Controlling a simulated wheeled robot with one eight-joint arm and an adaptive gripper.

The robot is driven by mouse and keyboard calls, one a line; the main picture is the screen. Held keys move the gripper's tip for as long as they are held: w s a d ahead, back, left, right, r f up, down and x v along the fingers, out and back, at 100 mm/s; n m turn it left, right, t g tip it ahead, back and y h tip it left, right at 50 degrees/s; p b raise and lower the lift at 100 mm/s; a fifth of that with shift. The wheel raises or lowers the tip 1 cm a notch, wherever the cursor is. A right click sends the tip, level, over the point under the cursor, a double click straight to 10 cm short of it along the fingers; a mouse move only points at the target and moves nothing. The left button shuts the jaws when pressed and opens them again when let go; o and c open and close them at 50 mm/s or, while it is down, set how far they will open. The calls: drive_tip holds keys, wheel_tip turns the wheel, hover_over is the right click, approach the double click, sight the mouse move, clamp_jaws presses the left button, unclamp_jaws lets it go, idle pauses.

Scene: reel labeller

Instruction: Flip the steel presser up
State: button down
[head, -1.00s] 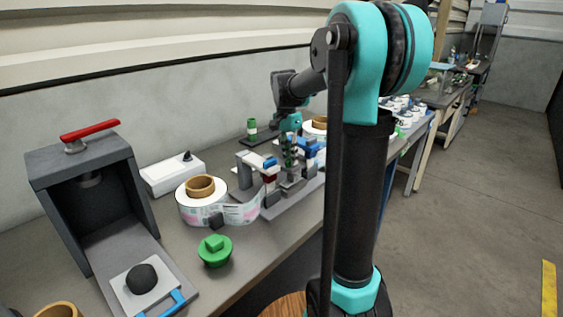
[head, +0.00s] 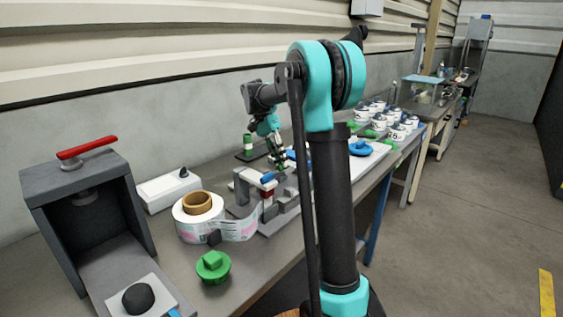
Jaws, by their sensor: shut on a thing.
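The reel labeller (head: 242,190) stands on the bench, a grey frame with red, white and blue parts. My gripper (head: 282,165) is over its right part, tilted, with its fingertips pointing down and right. It is shut on a small part at the labeller, which I take to be the steel presser. The presser's outline and angle are too small and too covered by the fingers to make out. My arm's upright link hides the labeller's right end. A label reel (head: 188,226) with a brown core sits at the labeller's left, its label strip (head: 238,228) running toward it.
A grey press box (head: 75,178) with a red handle (head: 86,147) stands at the left. A green knob (head: 213,267) lies near the front edge. A white box (head: 168,190) is behind the reel. Several white jars (head: 397,132) stand farther right.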

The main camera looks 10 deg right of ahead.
drive_tip(key=c, duration=1.5)
unclamp_jaws()
drive_tip(key=shift+c, duration=0.2)
drive_tip(key=v, duration=1.2)
